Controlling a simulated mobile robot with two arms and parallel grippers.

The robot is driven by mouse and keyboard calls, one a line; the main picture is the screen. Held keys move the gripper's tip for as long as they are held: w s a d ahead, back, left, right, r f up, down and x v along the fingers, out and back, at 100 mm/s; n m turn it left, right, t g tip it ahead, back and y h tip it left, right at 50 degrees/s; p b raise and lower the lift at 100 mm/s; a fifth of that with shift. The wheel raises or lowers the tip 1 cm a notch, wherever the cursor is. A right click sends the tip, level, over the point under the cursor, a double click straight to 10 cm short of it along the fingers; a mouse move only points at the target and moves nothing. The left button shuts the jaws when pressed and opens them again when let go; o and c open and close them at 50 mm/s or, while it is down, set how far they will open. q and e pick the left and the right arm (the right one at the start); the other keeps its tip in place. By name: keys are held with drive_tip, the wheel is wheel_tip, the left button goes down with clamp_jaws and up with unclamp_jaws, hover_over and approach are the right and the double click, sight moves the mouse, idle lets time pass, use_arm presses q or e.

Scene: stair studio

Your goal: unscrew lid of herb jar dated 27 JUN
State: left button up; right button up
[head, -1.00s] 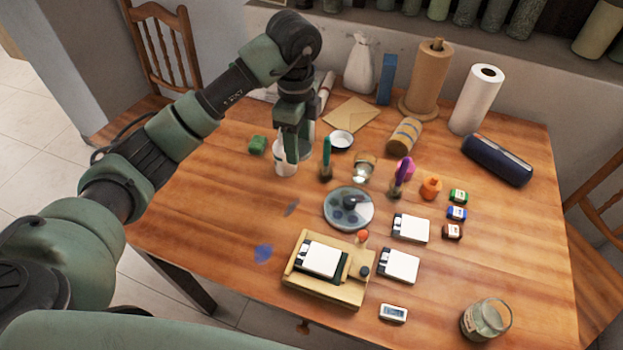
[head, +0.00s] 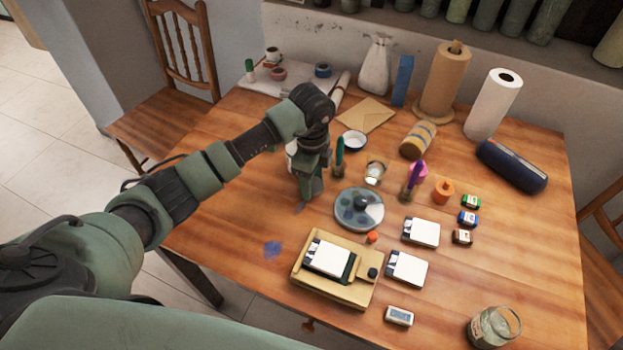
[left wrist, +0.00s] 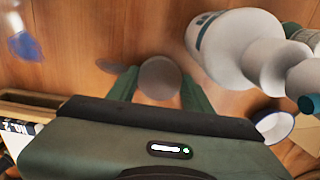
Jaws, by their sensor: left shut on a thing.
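My left gripper (head: 307,194) is low over the table's left part in the head view. In the left wrist view its fingers (left wrist: 158,88) are shut on a small round grey-brown disc-like thing (left wrist: 160,77), which I cannot identify. A glass jar (head: 493,328) with a pale label stands at the bottom right of the head view, far from this gripper; its label is unreadable. Several capped jars or cylinders (head: 497,17) stand on the back shelf, cut off at the top. No 27 JUN date is legible. My right gripper is not in view.
A white bottle (left wrist: 225,45) stands close beside my left gripper. A round palette (head: 358,212), a wooden box (head: 325,291), white cards (head: 420,233) and small paint pots (head: 471,202) crowd the middle. Paper rolls (head: 496,100) stand behind. The table's left front is mostly clear.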

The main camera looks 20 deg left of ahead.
use_arm(q)
drive_tip(key=o, duration=1.5)
drive_tip(key=shift+f, duration=0.1)
drive_tip(key=shift+o, duration=0.2)
